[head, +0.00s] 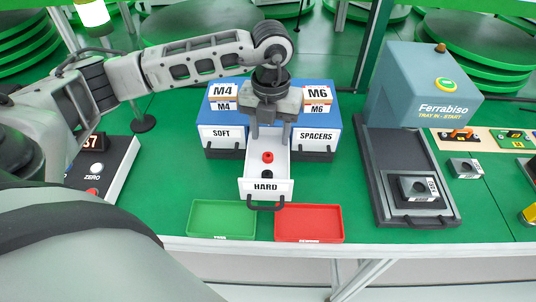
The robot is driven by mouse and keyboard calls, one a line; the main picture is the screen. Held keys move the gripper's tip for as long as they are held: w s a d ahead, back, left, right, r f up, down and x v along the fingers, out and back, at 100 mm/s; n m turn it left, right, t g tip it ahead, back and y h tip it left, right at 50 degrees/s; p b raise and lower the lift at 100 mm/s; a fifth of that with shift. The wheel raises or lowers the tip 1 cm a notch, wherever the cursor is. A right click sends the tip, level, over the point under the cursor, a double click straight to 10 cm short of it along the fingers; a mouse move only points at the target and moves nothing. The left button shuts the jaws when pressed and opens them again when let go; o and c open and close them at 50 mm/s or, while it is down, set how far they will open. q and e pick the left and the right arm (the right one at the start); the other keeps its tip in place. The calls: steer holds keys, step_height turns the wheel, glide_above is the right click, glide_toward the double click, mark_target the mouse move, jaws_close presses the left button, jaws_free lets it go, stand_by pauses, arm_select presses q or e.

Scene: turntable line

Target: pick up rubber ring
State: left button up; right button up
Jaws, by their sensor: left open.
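A small red ring-like piece (267,157) lies in the pulled-out white drawer labelled HARD (285,168). A small black piece (267,174) lies in front of it in the same drawer. Either could be a rubber ring; they are too small to tell. My left gripper (269,132) points down over the back of the drawer, open, with its fingers on either side of a gap just behind the red piece. Nothing shows between the fingers. My right gripper is out of view.
The blue cabinet (328,96) has closed SOFT (221,137) and SPACERS (313,139) drawers. A green tray (222,219) and a red tray (309,223) lie in front. A Ferrabiso machine (424,85) stands right; a ZERO device (112,164) stands left.

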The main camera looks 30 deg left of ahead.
mark_target(268, 155)
arm_select(q)
steer(key=shift+s+a+f+p, duration=0.1)
steer(key=shift+f+p, duration=0.2)
steer(key=shift+f, duration=1.3)
steer(key=shift+s+a+f+p, duration=0.1)
steer(key=shift+f+p, duration=0.2)
steer(key=shift+f, duration=1.3)
steer(key=c, duration=1.1)
